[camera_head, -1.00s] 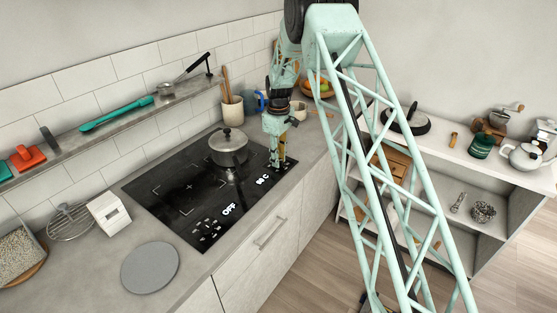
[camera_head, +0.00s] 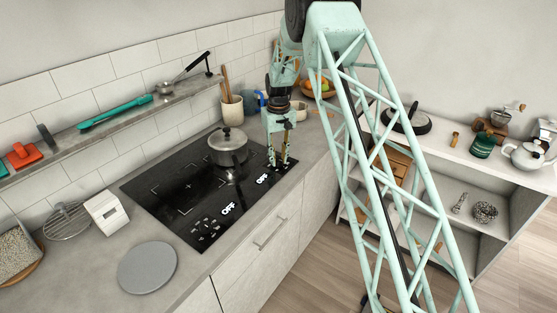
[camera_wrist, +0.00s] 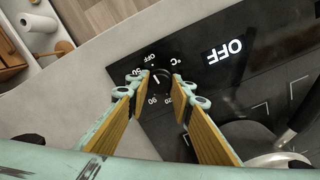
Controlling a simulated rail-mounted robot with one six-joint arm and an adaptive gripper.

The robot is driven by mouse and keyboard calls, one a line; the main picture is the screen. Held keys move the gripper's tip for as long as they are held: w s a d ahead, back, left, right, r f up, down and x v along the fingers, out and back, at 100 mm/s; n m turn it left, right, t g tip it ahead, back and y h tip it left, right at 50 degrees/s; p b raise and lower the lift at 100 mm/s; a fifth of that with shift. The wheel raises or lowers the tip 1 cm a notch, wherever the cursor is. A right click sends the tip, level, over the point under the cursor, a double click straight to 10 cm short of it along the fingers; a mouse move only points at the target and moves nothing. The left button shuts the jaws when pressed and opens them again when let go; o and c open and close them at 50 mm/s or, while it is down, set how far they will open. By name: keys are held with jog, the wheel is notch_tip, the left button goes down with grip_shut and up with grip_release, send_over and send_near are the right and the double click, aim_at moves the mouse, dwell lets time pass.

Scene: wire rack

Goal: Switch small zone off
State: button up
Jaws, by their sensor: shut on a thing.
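The black glass hob (camera_head: 170,197) carries two lit white displays. The display near my gripper (camera_head: 262,179) reads OFF, and the one nearer the front left (camera_head: 228,208) also reads OFF. In the wrist view a lit OFF (camera_wrist: 224,50) shows upside down beside a round dark knob (camera_wrist: 158,82). Around the knob are printed OFF, °C and numbers. My gripper (camera_head: 279,165) points down at the hob's right end. In the wrist view its fingertips (camera_wrist: 160,84) are shut on the knob, one on each side, hiding parts of it.
A lidded steel pot (camera_head: 228,150) stands on the hob just left of my gripper. A utensil crock (camera_head: 232,108) and mugs stand behind. A grey round board (camera_head: 147,267) and a white timer (camera_head: 106,210) lie left of the hob.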

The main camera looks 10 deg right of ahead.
aim_at(278, 160)
jog(key=shift+m, duration=0.6)
jog(key=o, duration=0.9)
jog(key=shift+r, duration=0.15)
jog(key=shift+r, duration=5.9)
